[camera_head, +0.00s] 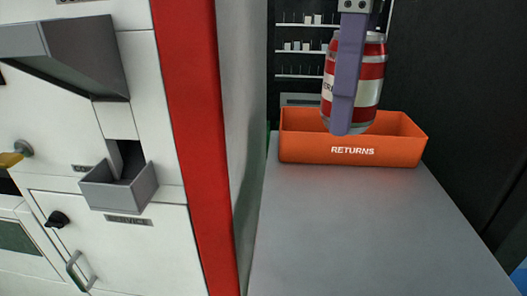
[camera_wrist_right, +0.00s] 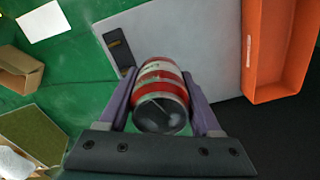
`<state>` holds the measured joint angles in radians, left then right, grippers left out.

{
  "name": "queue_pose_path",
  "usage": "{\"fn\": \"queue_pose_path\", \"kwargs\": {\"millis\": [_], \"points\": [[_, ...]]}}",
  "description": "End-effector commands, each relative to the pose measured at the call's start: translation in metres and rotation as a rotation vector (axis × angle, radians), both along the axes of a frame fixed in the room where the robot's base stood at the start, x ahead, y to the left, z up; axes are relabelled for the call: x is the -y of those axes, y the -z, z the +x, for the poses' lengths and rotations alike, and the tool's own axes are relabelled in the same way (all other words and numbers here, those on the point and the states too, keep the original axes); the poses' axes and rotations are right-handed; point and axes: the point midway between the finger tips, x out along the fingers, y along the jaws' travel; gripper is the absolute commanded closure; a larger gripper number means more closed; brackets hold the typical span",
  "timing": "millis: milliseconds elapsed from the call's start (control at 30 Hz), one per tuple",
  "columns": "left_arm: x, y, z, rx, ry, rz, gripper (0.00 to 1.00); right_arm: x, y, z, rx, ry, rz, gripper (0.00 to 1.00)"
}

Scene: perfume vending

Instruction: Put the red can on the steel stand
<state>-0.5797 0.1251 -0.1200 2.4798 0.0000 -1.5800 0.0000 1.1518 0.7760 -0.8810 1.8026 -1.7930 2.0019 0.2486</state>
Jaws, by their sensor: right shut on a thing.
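A red and white striped can (camera_head: 370,88) is held by my right gripper (camera_head: 346,112), which comes down from the top of the head view. One purple finger crosses the can's front; the other is hidden behind it. In the right wrist view the can (camera_wrist_right: 161,98) sits between both purple fingers (camera_wrist_right: 158,90), its dark end toward the camera. The grey flat top (camera_head: 350,225), which looks like the steel stand, is clear in front. It also shows in the right wrist view (camera_wrist_right: 190,40). The can appears above it, overlapping the bin in the head view. My left gripper is out of view.
An orange bin marked RETURNS (camera_head: 300,150) stands at the far end of the grey top. A white machine with a red edge (camera_head: 195,130) rises along the left. A dark wall bounds the right. The wrist view shows green floor and a cardboard box (camera_wrist_right: 15,70).

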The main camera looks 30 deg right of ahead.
Motion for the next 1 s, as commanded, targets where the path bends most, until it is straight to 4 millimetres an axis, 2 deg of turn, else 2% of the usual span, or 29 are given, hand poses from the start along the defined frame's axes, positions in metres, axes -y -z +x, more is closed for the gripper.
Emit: {"fn": "queue_pose_path", "kwargs": {"millis": [67,400,500,733,900,1000], "points": [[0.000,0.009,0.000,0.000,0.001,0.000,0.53,0.000,0.024,-0.002,-0.008,-0.001,0.001,1.00],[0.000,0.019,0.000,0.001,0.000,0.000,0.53,0.000,0.118,-0.001,-0.006,-0.001,0.000,1.00],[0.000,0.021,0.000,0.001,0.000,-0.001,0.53,0.000,0.135,-0.001,-0.004,-0.003,-0.002,1.00],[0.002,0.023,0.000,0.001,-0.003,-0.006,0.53,0.000,0.153,-0.001,-0.002,-0.003,0.000,1.00],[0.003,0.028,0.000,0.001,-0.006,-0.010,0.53,0.000,0.180,-0.001,-0.005,-0.002,0.000,1.00],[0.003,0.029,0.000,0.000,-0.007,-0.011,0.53,0.000,0.189,-0.001,-0.002,-0.003,-0.001,1.00]]}}
